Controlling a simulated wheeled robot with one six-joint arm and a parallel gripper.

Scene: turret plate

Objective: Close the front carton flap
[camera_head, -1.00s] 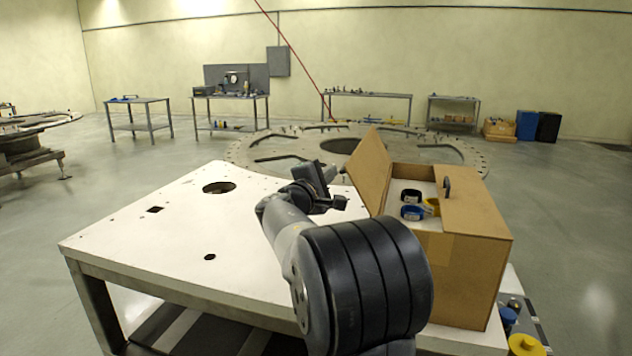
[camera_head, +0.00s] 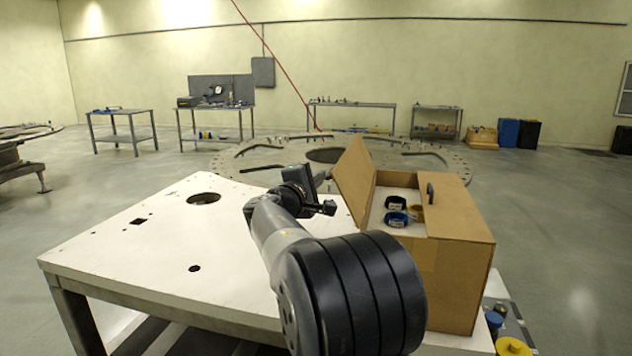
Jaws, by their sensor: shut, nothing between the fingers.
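The brown carton (camera_head: 462,268) stands at the right end of the white table. Its left flap (camera_head: 352,184) is raised and leans outward to the left. Its right flap (camera_head: 452,207) lies flat over the right part of the opening, with a dark handle-like piece (camera_head: 430,194) upright at its edge. Blue, black and yellow ring-shaped items (camera_head: 396,218) show in the open part. My gripper (camera_head: 326,206) is shut and empty, left of the raised flap and above the table. I see a small gap in the picture, but cannot judge its depth.
The white table (camera_head: 120,250) has several holes and is otherwise clear on its left. A large round plate (camera_head: 235,162) lies behind it. Yellow and blue items (camera_head: 512,346) sit at the table's lower right. Workbenches (camera_head: 350,108) stand along the back wall.

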